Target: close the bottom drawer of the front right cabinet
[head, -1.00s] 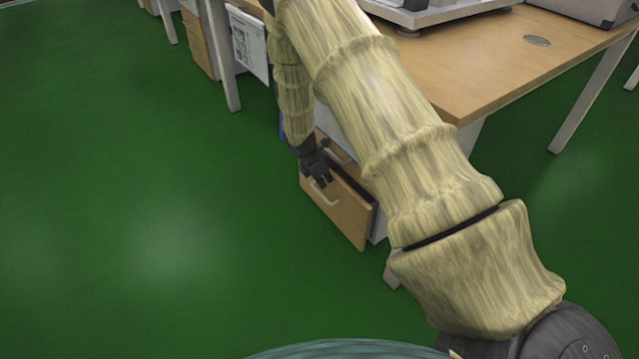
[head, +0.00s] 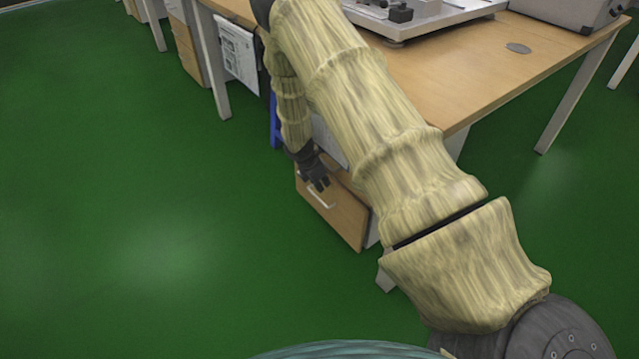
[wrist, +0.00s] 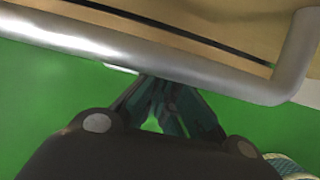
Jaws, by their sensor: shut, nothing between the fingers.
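The bottom drawer's wooden front (head: 347,222) is under the desk in the head view, with a silver handle (head: 321,200). The drawer front sits close to the cabinet; my arm hides part of it, so I cannot tell if a small gap is left. My gripper (head: 320,184) is at the upper part of this front, just above the handle. In the wrist view the shut, empty fingertips (wrist: 165,88) are beside a silver handle bar (wrist: 200,72). Whether they touch the drawer is unclear. A dark seam runs across the wood behind the bar.
The desk top (head: 470,70) stands above and right of the cabinet, with a metal device (head: 430,18) and a grey case (head: 570,10) on it. White desk legs (head: 222,85) stand around. The green floor (head: 130,200) to the left is clear.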

